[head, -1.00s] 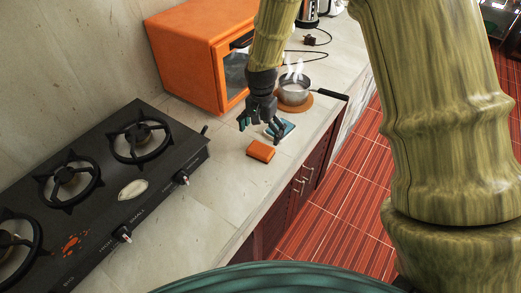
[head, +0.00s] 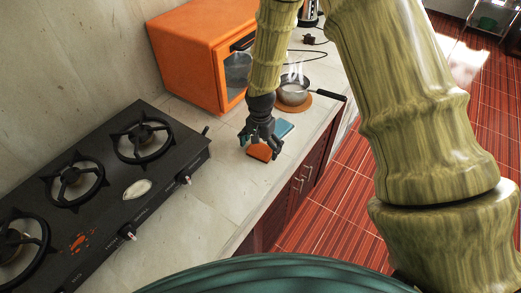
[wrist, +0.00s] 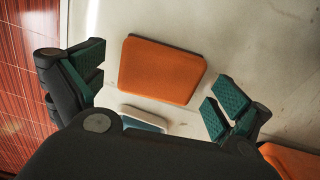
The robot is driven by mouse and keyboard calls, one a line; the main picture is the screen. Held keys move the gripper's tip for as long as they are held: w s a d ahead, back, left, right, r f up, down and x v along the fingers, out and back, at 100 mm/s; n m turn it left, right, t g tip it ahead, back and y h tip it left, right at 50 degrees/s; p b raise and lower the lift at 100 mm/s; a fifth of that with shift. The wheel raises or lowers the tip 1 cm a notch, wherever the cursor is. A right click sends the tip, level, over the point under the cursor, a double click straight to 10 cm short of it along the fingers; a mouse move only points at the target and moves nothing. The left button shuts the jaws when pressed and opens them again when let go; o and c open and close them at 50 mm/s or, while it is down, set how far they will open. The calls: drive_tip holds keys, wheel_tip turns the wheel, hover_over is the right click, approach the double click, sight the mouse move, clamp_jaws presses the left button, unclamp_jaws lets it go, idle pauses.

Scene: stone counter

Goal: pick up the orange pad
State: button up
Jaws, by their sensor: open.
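The orange pad (head: 260,153) lies flat on the stone counter, partly hidden behind my gripper in the head view. In the wrist view the orange pad (wrist: 161,70) shows whole, a rounded rectangle between and beyond the fingertips. My gripper (head: 262,146) is above it with the fingers pointing down. In the wrist view my gripper (wrist: 157,88) is open and empty, with one green-padded finger on each side of the pad. No contact with the pad shows.
A blue pad (head: 284,129) lies just behind the orange one. A steaming pot (head: 294,92) stands on a round brown mat. The orange oven (head: 192,58) is to the left. A black gas stove (head: 98,190) is at the left front. The counter's right edge is close.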

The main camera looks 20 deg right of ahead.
drive_tip(key=c, duration=0.9)
drive_tip(key=shift+o, duration=0.2)
drive_tip(key=shift+r, duration=0.1)
drive_tip(key=shift+r+b, duration=0.8)
drive_tip(key=shift+r, duration=0.3)
drive_tip(key=s+r+b, duration=0.2)
drive_tip(key=s+b, duration=0.3)
drive_tip(key=s, duration=1.1)
drive_tip(key=shift+d+r, duration=0.35)
drive_tip(key=shift+d, duration=0.1)
